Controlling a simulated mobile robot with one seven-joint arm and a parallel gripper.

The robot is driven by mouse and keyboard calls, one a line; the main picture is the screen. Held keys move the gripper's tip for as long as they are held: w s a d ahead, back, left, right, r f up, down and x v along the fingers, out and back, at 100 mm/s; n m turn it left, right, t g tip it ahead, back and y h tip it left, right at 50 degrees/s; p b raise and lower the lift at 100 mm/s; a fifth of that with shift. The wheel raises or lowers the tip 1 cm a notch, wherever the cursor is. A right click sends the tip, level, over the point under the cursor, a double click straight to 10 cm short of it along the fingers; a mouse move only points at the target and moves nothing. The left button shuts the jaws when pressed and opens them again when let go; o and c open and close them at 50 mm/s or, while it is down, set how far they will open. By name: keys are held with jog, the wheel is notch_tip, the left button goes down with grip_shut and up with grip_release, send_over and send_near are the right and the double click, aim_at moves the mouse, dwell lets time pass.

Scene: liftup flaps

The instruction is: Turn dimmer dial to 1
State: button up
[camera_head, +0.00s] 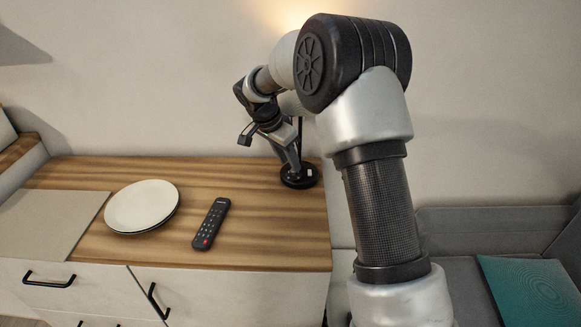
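A small round black base (298,179) with a small white mark on it stands at the back right of the wooden top. A slanted silver part rises from it, likely a lamp stem. I cannot make out a dial or its setting. My gripper (266,138) is above and to the left of the base, in front of the wall. One finger stands out to the left, spread from the gripper body, with nothing seen in it. The other finger is hard to tell from the silver part behind it. I cannot tell whether my gripper touches the base or stem.
A stack of pale plates (142,205) and a black remote (211,223) lie on the wooden top (265,235). A grey-beige mat (45,222) is at the left. Drawers with black handles are below. A teal patterned item (530,290) is at the lower right.

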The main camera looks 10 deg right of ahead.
jog(key=shift+x, duration=1.3)
grip_shut()
